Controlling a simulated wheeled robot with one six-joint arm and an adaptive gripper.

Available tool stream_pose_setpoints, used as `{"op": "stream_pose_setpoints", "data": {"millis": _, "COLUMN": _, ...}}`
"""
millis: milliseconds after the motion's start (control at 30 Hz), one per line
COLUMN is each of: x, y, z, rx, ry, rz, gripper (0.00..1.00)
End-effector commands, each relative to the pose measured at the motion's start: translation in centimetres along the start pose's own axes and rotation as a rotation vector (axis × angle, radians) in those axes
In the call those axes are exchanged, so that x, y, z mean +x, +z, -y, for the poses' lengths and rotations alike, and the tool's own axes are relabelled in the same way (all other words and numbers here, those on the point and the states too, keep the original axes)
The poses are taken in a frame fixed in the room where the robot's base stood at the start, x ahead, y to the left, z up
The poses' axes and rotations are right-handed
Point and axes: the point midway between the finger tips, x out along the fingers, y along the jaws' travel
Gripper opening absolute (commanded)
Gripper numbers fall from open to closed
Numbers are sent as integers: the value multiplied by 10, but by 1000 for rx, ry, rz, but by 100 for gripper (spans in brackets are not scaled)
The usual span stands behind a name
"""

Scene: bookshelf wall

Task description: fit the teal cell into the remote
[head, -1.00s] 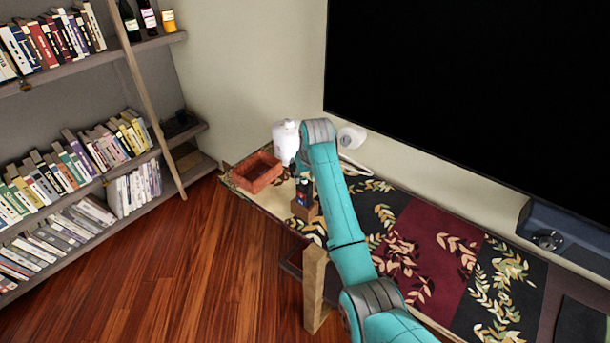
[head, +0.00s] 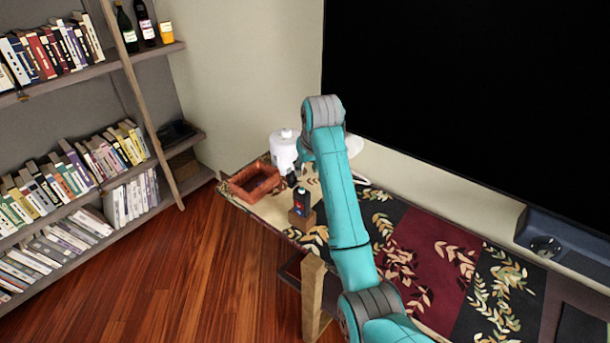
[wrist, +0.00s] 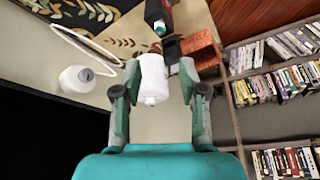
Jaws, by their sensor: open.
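A dark upright piece with small red and blue marks, which looks like the remote (head: 302,201), stands on a wooden block (head: 301,219) on the table. The remote also shows at the top of the wrist view (wrist: 155,12), with a small teal and red patch near its lower end. I cannot tell whether that patch is the teal cell, and I make out no separate cell. My gripper (wrist: 158,72) is open, its fingers wide apart with nothing visibly held. It is raised away from the remote. In the head view, my arm hides most of it.
A white bottle (head: 283,152) shows beyond and between my fingers. A reddish tray (head: 238,190) stands left of the remote, with a small dark object (wrist: 172,50) beside it. A white round vessel (wrist: 77,80) and white loop (wrist: 92,52) lie behind. The patterned cloth (head: 410,262) is clear.

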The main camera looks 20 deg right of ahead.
Motion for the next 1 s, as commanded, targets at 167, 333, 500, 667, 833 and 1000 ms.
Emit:
{"op": "stream_pose_setpoints", "data": {"millis": 167, "x": -11, "y": 0, "z": 0, "rx": 0, "ry": 0, "rz": 0, "gripper": 42}}
{"op": "stream_pose_setpoints", "data": {"millis": 333, "x": -12, "y": 0, "z": 0, "rx": 0, "ry": 0, "rz": 0, "gripper": 42}}
{"op": "stream_pose_setpoints", "data": {"millis": 500, "x": -5, "y": 5, "z": 0, "rx": 1, "ry": 0, "rz": -4, "gripper": 42}}
{"op": "stream_pose_setpoints", "data": {"millis": 667, "x": 33, "y": 34, "z": 2, "rx": 6, "ry": 4, "rz": -37, "gripper": 42}}
{"op": "stream_pose_setpoints", "data": {"millis": 833, "x": 87, "y": 85, "z": 4, "rx": 14, "ry": 10, "rz": -104, "gripper": 42}}
{"op": "stream_pose_setpoints", "data": {"millis": 1000, "x": 128, "y": 142, "z": 8, "rx": 21, "ry": 16, "rz": -175, "gripper": 42}}
